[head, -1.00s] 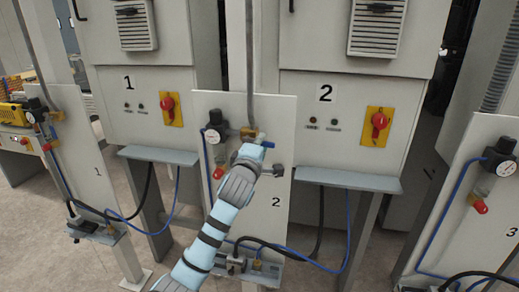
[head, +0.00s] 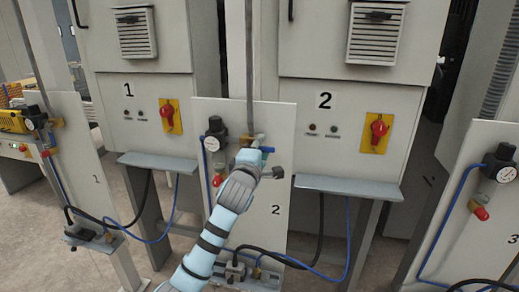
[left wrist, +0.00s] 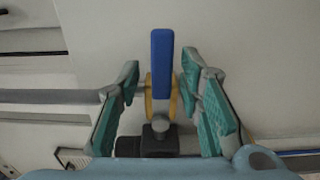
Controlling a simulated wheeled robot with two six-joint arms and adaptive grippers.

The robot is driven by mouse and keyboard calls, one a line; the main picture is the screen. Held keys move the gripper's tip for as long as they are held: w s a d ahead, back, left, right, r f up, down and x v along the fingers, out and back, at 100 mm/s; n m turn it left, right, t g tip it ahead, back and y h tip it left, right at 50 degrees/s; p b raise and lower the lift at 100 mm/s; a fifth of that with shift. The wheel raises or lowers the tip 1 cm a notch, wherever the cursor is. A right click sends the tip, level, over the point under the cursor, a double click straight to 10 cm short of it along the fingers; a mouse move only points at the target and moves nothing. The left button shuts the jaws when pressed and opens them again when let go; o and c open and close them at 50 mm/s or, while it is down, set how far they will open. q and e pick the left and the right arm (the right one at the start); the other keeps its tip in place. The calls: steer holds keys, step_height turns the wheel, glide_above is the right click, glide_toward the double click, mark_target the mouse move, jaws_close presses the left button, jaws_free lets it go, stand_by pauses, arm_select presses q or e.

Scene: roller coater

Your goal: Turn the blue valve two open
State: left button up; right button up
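The blue valve handle (head: 267,149) is on panel two (head: 270,180), beside a dark regulator with a gauge. In the left wrist view the blue handle (left wrist: 161,62) is a long flat bar standing upright in the picture, with a yellow brass body (left wrist: 150,98) behind it and a dark round fitting below. My left gripper (head: 256,150) is at the valve. In the left wrist view its teal-padded fingers (left wrist: 161,92) are open, one on each side of the handle's lower part, with gaps on both sides. My right gripper is not in view.
The regulator with gauge (head: 215,134) and a red-capped fitting (head: 217,181) are left of my gripper. A grey vertical pipe (head: 249,60) runs down to the valve. Cabinet two (head: 345,150) with a red rotary switch (head: 377,130) stands behind. Panel three (head: 480,225) is at the right.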

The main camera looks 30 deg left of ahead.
arm_select(q)
steer(key=shift+s, duration=0.1)
steer(key=v, duration=1.2)
